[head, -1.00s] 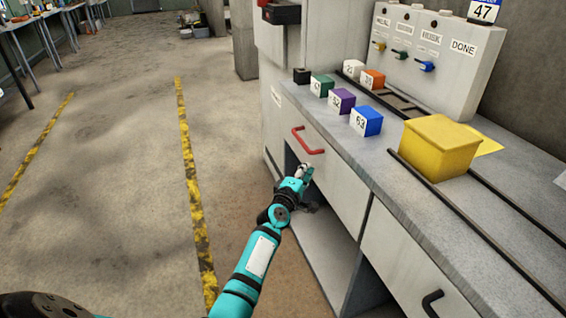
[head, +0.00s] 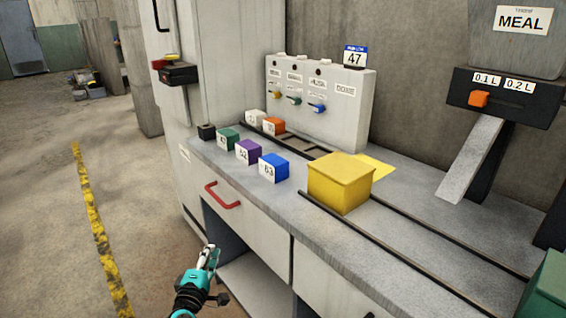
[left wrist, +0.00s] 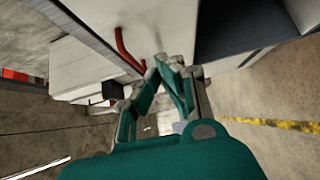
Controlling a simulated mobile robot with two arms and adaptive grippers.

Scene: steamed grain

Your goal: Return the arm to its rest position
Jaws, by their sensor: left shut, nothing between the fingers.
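My left gripper (head: 209,257) is at the lower left of the head view, in front of the counter's cabinet and below the red drawer handle (head: 223,196). It is shut and empty. In the left wrist view the gripper (left wrist: 166,62) shows its fingers together, with the red handle (left wrist: 127,50) just beyond and to the left, apart from them as far as I can tell. Only the hand and wrist of my left arm show in the head view. My right gripper is in neither view.
The counter carries a yellow box (head: 338,184), blue (head: 273,167), purple (head: 248,151) and green (head: 228,138) cubes, and a control panel (head: 318,100). A MEAL dispenser (head: 505,95) stands at right. An open compartment is under the drawer.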

